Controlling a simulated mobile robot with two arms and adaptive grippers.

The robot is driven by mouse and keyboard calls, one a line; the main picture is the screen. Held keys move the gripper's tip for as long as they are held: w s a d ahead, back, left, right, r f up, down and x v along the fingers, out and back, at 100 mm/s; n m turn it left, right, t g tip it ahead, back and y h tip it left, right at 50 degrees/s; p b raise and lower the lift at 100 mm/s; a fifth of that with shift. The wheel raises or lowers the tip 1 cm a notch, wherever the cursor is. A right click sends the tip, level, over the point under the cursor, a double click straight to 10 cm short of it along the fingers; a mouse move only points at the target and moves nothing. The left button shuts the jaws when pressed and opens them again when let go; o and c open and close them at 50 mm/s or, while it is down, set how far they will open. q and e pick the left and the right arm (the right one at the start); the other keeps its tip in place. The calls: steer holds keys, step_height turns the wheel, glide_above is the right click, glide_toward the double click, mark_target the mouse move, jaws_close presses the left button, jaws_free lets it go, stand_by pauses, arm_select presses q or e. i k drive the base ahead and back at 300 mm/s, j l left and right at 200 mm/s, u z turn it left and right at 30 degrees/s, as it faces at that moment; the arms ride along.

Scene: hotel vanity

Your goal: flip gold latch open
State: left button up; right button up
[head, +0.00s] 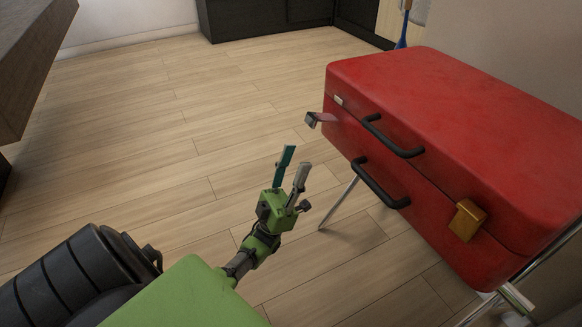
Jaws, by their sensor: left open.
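A red suitcase (450,110) with two black handles lies closed on a metal stand at the right. The gold latch (466,220) sits on its front side near the right end and lies flat across the seam. A second latch (320,118) at the left end of the front sticks out from the case. My left gripper (289,161) is open and empty, with its fingers pointing up. It is left of the suitcase and apart from it, well away from the gold latch. My right gripper does not show.
The stand's metal legs (340,203) reach down to the wood floor (180,110). A dark counter edge (40,50) is at the upper left and a dark cabinet (265,18) at the back. The floor left of the suitcase is clear.

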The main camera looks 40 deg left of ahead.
mark_target(470, 216)
steer(key=k, duration=1)
